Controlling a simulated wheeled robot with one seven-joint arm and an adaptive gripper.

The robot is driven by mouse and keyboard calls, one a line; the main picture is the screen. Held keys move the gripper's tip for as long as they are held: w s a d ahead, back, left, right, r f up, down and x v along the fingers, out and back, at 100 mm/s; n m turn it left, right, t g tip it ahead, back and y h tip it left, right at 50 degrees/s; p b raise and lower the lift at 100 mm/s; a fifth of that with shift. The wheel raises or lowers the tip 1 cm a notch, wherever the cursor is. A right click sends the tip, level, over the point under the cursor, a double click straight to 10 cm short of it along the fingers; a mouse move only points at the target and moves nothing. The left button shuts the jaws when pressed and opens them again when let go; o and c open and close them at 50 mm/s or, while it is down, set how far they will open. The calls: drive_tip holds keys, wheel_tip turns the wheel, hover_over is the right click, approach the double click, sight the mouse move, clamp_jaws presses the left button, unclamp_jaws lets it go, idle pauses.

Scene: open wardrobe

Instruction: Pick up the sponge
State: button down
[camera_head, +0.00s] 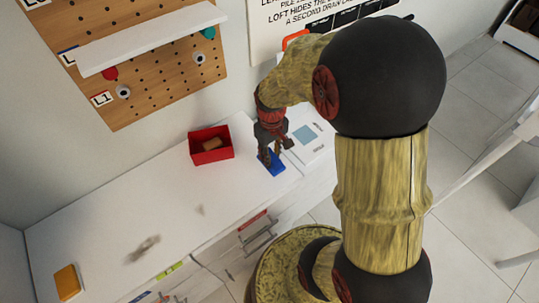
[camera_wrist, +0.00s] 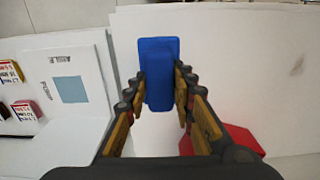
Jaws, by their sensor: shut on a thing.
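A blue block (camera_head: 275,168), which I take for the sponge, is at the front edge area of the white worktop, under my gripper (camera_head: 268,155). In the wrist view the blue block (camera_wrist: 158,55) stands between the two fingers of my gripper (camera_wrist: 160,82), its long side pointing away from the palm. The fingers are closed against its sides. Its far end sticks out beyond the fingertips. I cannot tell whether it touches the worktop.
A red box (camera_head: 211,152) with a brown block inside stands left of my gripper. A white panel with a blue-grey square (camera_head: 307,135) lies to the right. A yellow-orange block (camera_head: 67,282) is at the far left. A shelf and pegboard (camera_head: 140,70) hang above.

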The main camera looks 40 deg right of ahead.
drive_tip(key=s+r, duration=0.1)
drive_tip(key=s+r+p, duration=0.1)
drive_tip(key=r, duration=0.1)
drive_tip(key=s+a+r, duration=0.1)
drive_tip(key=shift+s+r+p, duration=0.1)
drive_tip(key=shift+r+p, duration=0.2)
drive_tip(key=shift+r, duration=0.05)
drive_tip(key=s+a+r+p, duration=0.2)
drive_tip(key=s+r, duration=0.1)
drive_tip(key=s, duration=0.5)
drive_tip(key=shift+s+a+r, duration=0.2)
drive_tip(key=shift+s+r, duration=0.05)
drive_tip(key=shift+s, duration=0.15)
drive_tip(key=c, duration=2.1)
unclamp_jaws()
drive_tip(key=c, duration=0.4)
